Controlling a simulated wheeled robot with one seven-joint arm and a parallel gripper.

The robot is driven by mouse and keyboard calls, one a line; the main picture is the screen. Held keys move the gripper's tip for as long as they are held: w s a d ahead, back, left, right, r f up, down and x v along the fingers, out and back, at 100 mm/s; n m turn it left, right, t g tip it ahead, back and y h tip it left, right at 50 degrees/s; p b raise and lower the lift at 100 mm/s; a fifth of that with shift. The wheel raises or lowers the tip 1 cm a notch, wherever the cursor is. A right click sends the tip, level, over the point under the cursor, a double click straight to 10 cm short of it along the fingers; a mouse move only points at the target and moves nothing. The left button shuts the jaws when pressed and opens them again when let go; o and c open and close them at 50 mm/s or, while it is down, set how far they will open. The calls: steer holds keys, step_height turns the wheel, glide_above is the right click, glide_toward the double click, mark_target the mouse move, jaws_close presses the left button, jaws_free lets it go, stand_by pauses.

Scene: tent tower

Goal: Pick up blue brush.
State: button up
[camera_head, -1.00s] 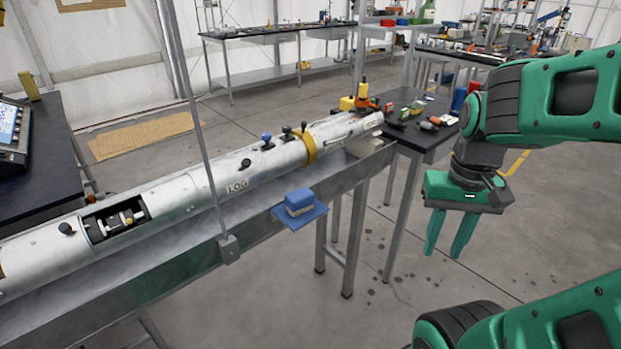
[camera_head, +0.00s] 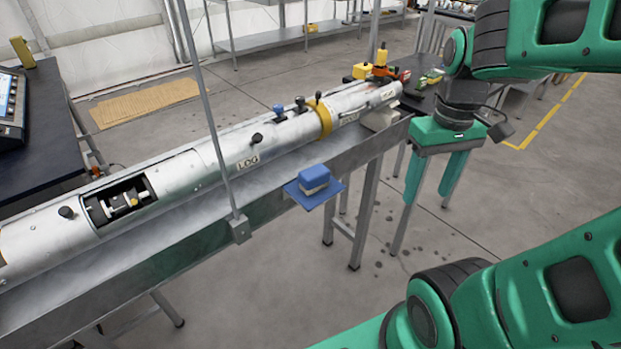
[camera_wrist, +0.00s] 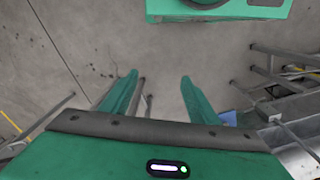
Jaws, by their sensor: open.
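In the wrist view my gripper's fingers (camera_wrist: 158,82) are spread over bare floor. A bit of blue, probably the plate, shows in the wrist view (camera_wrist: 228,118) right of the fingers.
A long silver tube (camera_head: 200,170) lies along the metal bench (camera_head: 190,215), with a thin upright pole (camera_head: 215,130) in front. A dark table stands at the left (camera_head: 50,120). Floor space between the bench and my arm is open.

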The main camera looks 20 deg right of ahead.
steer(key=w+a+r+n, duration=0.3)
steer(key=w+a+n, duration=0.2)
steer(key=w+n, duration=0.45)
steer(key=n, duration=1.2)
glide_toward(314, 171)
steer(key=shift+s, duration=0.2)
steer(key=shift+w+a+f+n, duration=0.1)
steer(key=shift+a+f+n, duration=0.1)
steer(key=shift+f+n, duration=0.15)
steer(key=f, duration=1)
steer(key=shift+w+d, duration=0.15)
steer(key=shift+d, duration=0.1)
steer(key=c, duration=1.1)
